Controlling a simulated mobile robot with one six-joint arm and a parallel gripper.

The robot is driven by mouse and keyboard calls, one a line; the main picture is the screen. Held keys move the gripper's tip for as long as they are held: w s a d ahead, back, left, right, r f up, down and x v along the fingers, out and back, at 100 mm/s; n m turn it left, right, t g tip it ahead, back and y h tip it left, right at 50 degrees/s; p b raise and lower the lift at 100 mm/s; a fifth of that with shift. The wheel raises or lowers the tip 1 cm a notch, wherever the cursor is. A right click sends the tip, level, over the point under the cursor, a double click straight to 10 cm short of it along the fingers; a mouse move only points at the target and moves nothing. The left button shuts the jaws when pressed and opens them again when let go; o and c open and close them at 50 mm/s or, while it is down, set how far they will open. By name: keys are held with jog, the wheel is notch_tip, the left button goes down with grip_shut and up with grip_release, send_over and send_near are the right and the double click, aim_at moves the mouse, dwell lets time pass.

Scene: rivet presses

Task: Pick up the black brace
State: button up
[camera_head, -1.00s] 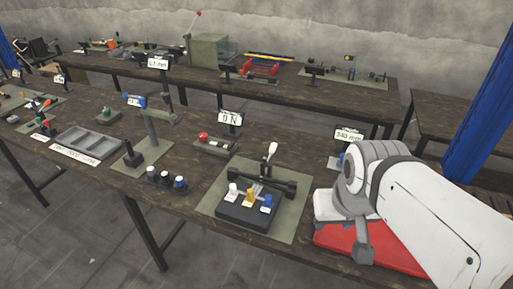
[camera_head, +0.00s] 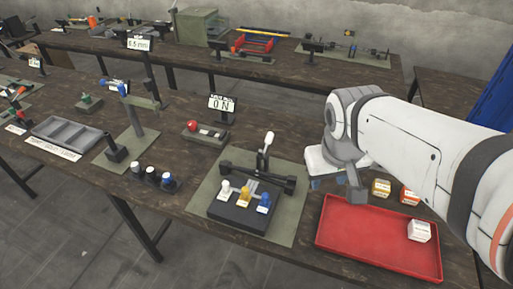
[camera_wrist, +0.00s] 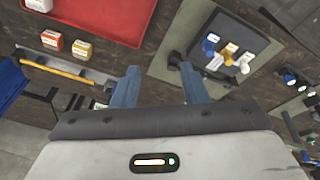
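A black bar with a thick knob at each end (camera_head: 258,178) lies across the green mat on the near table. It may be the black brace, but I cannot be sure. In front of it is a black block (camera_head: 238,215) with white, yellow and blue knobs; behind it stands a white-tipped lever (camera_head: 265,148). In the wrist view the block (camera_wrist: 238,30) is at upper right, beyond my gripper. My gripper (camera_wrist: 160,78) has two blue fingers spread apart with nothing between them. In the head view my arm mostly hides it, right of the mat and apart from the bar.
A red tray (camera_head: 375,252) with a white box (camera_head: 419,230) lies at right. Yellow (camera_head: 381,188) and orange (camera_head: 408,196) boxes stand behind it. An ON sign (camera_head: 222,105) and a grey compartment tray (camera_head: 67,132) are further left.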

jog(key=w+a+f+n+h+b, duration=0.35)
jog(key=w+a+f+n, duration=0.35)
jog(key=w, duration=0.5)
jog(key=n+t+h+b, duration=0.1)
jog(key=n+h+b, duration=0.1)
jog(key=n+b, duration=0.3)
send_near(255, 171)
jog(key=shift+s+f+y, duration=0.25)
jog(key=shift+s+f, duration=0.05)
jog(key=shift+f, duration=0.2)
jog(key=shift+w+f, duration=0.15)
jog(key=shift+f, duration=0.15)
jog(key=x, duration=0.2)
jog(key=p+x, duration=0.1)
jog(key=x, duration=0.4)
jog(key=shift+w+d+r+p, duration=0.3)
jog(key=shift+w+d, duration=0.1)
jog(key=shift+d, duration=0.1)
jog(key=shift+c, duration=0.4)
grip_shut()
